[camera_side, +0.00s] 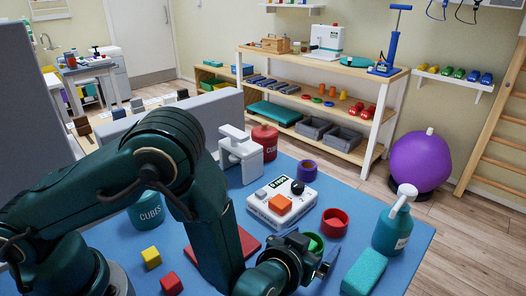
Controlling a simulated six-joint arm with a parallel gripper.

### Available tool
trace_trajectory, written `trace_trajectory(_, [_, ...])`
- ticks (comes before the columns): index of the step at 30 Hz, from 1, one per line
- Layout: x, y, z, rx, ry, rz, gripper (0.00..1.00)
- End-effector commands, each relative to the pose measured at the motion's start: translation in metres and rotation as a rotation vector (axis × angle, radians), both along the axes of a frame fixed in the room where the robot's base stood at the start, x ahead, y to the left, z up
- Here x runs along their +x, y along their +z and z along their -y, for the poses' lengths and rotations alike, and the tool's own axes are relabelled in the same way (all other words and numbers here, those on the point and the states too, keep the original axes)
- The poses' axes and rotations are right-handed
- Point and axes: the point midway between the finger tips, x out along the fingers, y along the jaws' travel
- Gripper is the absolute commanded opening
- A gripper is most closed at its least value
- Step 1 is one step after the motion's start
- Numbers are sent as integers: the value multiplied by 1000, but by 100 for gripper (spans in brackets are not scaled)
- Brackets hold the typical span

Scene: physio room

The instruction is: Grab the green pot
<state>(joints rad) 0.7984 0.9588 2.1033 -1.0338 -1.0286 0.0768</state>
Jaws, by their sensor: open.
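The green pot (317,243) is a small, round, open pot on the blue mat (412,247), right of centre near the front. My gripper (322,262) is low over the mat, just in front of the pot. Its jaws are open. The gripper covers the pot's near left part, so I cannot tell whether a finger is touching it or reaches around it.
A red pot (334,222) stands close behind the green one. A teal sponge block (364,271) and a pump bottle (393,230) are to the right. A white device (270,212) carrying an orange cube (281,204) is behind. A purple pot (307,170) is farther back.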

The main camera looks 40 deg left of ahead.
Motion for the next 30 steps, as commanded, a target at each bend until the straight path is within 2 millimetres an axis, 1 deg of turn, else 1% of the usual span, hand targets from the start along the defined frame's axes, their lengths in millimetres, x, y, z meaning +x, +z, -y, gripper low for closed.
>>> trace_trajectory(6, [0,0,0,0,-1,0,100])
trace_trajectory(7, [0,0,0,0,-1,0,92])
trace_trajectory(8, [0,0,0,0,-1,0,81])
trace_trajectory(9, [0,0,0,0,-1,0,66])
trace_trajectory(11, [0,0,0,1,0,0,43])
trace_trajectory(12, [0,0,0,1,0,0,27])
trace_trajectory(13, [0,0,0,1,0,0,16])
trace_trajectory(14, [1,0,0,1,-1,1,11])
trace_trajectory(23, [1,2,0,0,-1,1,11])
trace_trajectory(26, [1,7,0,0,-1,2,11])
trace_trajectory(30, [1,22,1,-2,-1,4,11])
